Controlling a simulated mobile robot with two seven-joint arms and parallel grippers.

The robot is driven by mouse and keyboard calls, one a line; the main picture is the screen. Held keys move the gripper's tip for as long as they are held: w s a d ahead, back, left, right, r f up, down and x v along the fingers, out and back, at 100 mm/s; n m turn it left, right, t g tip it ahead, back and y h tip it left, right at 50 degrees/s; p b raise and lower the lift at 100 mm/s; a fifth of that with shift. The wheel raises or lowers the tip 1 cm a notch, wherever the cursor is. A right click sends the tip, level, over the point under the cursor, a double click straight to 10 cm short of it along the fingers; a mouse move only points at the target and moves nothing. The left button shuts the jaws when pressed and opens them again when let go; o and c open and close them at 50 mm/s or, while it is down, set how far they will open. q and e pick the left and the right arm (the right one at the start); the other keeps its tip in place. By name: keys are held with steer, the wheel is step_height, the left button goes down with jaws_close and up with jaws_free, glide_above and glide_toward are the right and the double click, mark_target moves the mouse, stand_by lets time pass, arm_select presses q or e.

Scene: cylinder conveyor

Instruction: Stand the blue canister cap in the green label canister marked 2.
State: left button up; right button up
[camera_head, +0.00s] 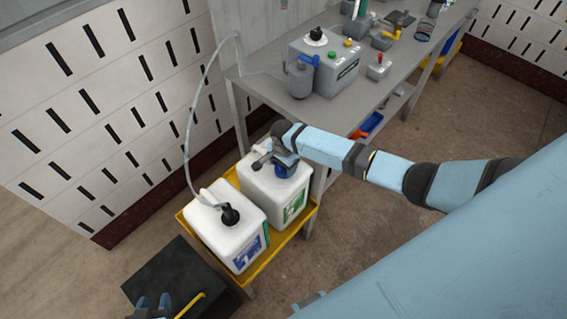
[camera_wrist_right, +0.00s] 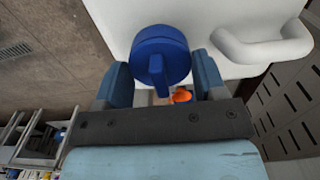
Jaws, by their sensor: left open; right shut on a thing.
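The green label canister (camera_head: 265,196) is white and stands upright in the right half of the yellow tray. Its top and handle also show in the right wrist view (camera_wrist_right: 230,20). The blue canister cap (camera_wrist_right: 160,52) is round with a raised grip bar. In the head view the cap (camera_head: 285,168) is at the top of that canister; whether it is seated or just above cannot be told. My right gripper (camera_wrist_right: 162,80) is shut on the cap, with a finger on either side. My left gripper (camera_head: 152,306) is open and empty at the bottom left, partly cut off.
A white blue-label canister (camera_head: 222,228) with a black cap and hose stands beside it in the yellow tray (camera_head: 262,262). A grey workbench (camera_head: 385,85) with a pump unit (camera_head: 325,65) is behind. A dark box (camera_head: 170,272) sits left of the tray. A small orange thing (camera_wrist_right: 182,96) shows below the cap.

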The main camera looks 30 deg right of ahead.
stand_by(0.3)
steer(key=shift+r+p, duration=0.1)
steer(key=shift+p, duration=0.35)
steer(key=shift+f+p, duration=0.2)
steer(key=shift+p, duration=0.1)
stand_by(0.4)
steer(key=o, duration=1)
steer(key=shift+o, duration=0.2)
step_height(320, 180, up, 14)
steer(key=shift+f, duration=0.2)
